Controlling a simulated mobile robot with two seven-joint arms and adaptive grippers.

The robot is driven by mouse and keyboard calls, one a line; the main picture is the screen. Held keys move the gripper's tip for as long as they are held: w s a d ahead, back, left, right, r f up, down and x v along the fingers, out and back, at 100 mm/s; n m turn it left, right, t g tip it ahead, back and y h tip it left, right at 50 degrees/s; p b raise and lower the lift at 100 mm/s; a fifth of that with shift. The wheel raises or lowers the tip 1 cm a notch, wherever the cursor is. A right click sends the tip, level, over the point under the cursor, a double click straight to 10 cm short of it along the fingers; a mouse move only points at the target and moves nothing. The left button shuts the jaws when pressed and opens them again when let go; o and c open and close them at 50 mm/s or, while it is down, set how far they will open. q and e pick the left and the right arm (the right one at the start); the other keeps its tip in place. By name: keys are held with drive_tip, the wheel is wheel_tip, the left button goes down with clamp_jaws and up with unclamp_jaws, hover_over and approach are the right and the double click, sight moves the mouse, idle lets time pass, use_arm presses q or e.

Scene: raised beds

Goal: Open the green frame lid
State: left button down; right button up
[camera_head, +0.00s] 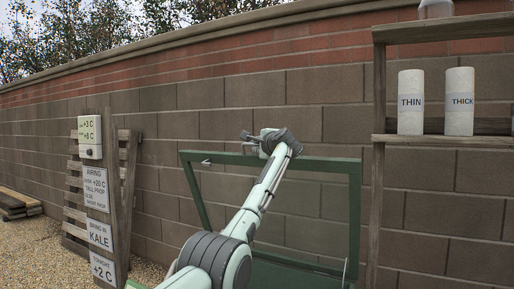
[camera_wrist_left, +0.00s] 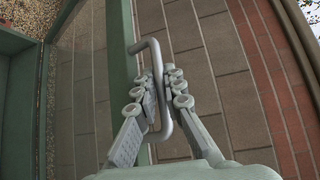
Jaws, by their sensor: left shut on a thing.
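The green frame lid (camera_head: 330,163) stands raised and steeply tilted in front of the brick wall in the head view. Its green rail (camera_wrist_left: 122,60) also shows in the left wrist view. My left gripper (camera_head: 250,137) is at the lid's top rail. In the left wrist view its fingers (camera_wrist_left: 157,95) are closed on a grey bar handle (camera_wrist_left: 150,43) fixed to that rail. My right gripper is not in view.
A wooden shelf (camera_head: 440,140) at the right holds two white rolls marked THIN (camera_head: 411,122) and THICK (camera_head: 460,120). A wooden post with signs (camera_head: 96,190) and a display (camera_head: 90,137) stands at the left. Gravel (camera_head: 35,250) lies open at the far left.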

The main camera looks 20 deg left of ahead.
use_arm(q)
drive_tip(key=c, duration=1.6)
unclamp_jaws()
drive_tip(key=shift+s+d, duration=0.1)
drive_tip(key=shift+s+d, duration=0.15)
drive_tip(key=shift+d, duration=0.05)
drive_tip(key=v, duration=1.1)
drive_tip(key=shift+s, duration=0.2)
